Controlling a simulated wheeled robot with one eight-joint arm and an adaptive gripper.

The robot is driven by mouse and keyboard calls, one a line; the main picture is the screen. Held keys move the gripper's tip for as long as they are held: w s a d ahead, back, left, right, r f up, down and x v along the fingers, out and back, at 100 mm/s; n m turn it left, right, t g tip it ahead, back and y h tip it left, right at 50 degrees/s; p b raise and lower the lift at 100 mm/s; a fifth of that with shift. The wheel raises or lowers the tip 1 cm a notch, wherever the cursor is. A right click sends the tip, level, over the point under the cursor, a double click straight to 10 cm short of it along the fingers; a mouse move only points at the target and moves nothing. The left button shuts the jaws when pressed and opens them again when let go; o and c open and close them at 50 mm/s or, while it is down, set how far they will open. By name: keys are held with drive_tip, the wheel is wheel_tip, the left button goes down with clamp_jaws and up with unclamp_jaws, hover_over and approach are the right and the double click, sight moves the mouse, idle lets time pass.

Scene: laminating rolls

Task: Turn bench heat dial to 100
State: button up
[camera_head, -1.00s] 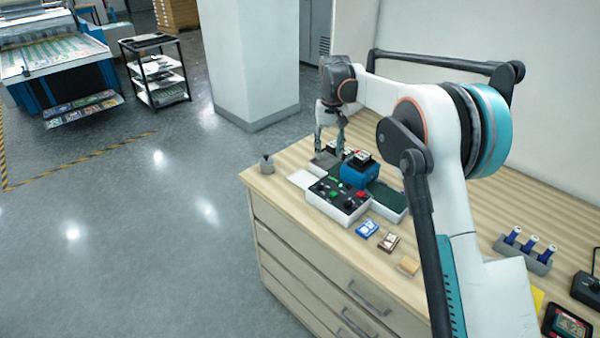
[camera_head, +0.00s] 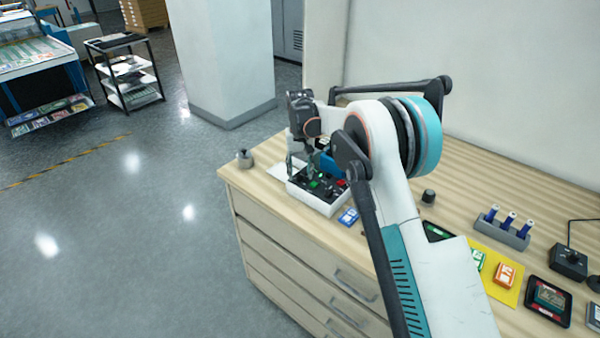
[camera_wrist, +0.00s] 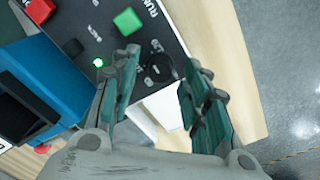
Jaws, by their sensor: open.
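The control box (camera_head: 318,200), white-sided with a black top, sits near the left end of the wooden bench. In the wrist view its black panel (camera_wrist: 190,45) carries a round black dial (camera_wrist: 160,68) with white markings around it. My gripper (camera_wrist: 161,60) is open over the panel, one finger on each side of the dial. Whether the fingers touch the dial I cannot tell. In the head view my gripper (camera_head: 301,172) hangs over the box's left part and hides the dial. A green button (camera_wrist: 127,21) and a red button (camera_wrist: 40,9) are on the same panel.
A blue unit (camera_wrist: 50,75) stands close beside the panel. A small grey holder (camera_head: 244,160) is at the bench's left corner. A rack of blue-handled tools (camera_head: 507,230) stands further right.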

drive_tip(key=shift+f, duration=0.3)
clamp_jaws()
drive_tip(key=shift+n, duration=0.3)
drive_tip(key=n, duration=0.5)
drive_tip(key=shift+b, duration=0.4)
drive_tip(key=n, duration=0.6)
idle(0.4)
